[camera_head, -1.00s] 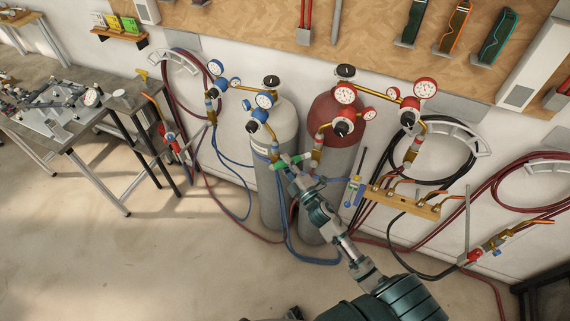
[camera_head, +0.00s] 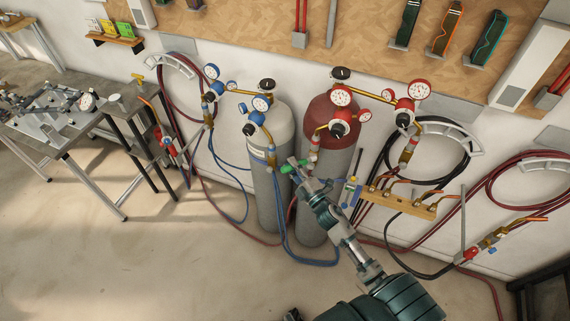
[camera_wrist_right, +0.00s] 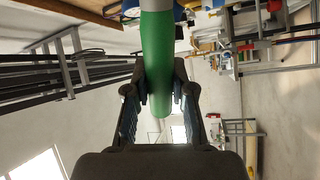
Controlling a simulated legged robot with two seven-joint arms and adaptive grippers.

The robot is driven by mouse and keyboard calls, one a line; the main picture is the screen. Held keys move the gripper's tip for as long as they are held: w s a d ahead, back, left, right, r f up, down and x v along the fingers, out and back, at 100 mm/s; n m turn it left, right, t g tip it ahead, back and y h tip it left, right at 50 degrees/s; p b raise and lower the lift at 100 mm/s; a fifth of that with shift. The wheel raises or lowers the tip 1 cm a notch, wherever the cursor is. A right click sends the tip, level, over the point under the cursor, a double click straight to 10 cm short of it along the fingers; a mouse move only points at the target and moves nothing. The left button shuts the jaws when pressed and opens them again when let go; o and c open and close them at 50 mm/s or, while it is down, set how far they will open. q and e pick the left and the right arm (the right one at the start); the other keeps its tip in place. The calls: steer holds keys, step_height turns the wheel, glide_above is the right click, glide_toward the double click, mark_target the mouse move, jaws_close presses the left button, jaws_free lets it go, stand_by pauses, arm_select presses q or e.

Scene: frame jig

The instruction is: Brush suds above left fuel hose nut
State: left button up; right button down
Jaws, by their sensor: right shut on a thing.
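My right gripper (camera_head: 298,168) is shut on a green-handled brush in front of the two gas cylinders. Green handle (camera_head: 288,169) shows left of the fingers in the head view. In the right wrist view the green handle (camera_wrist_right: 157,60) passes between the fingers (camera_wrist_right: 160,100), its rounded end below and a grey section at the top edge. The bristles cannot be made out. The left fuel hose nut (camera_head: 314,154) is brass, below the red regulator (camera_head: 338,129) on the red-topped cylinder (camera_head: 325,112). The gripper is just below and left of it in the picture. Suds cannot be made out.
A white-topped cylinder (camera_head: 270,125) with blue regulators stands to the left. Blue hoses (camera_head: 310,262) loop near the floor. A wooden torch rack (camera_head: 415,208) stands right of my arm. A metal table (camera_head: 70,130) is at far left; the floor between is clear.

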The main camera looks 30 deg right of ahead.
steer(key=shift+s+d, duration=0.3)
steer(key=shift+s, duration=0.05)
steer(key=shift+w, duration=0.1)
steer(key=w+a, duration=0.2)
steer(key=w, duration=0.1)
steer(key=shift+a, duration=0.4)
steer(key=shift+s, duration=0.1)
steer(key=s+a+p, duration=0.1)
steer(key=s+a, duration=0.3)
steer(key=shift+a, duration=0.35)
steer(key=shift+s+a, duration=0.95)
steer(key=shift+a, duration=0.2)
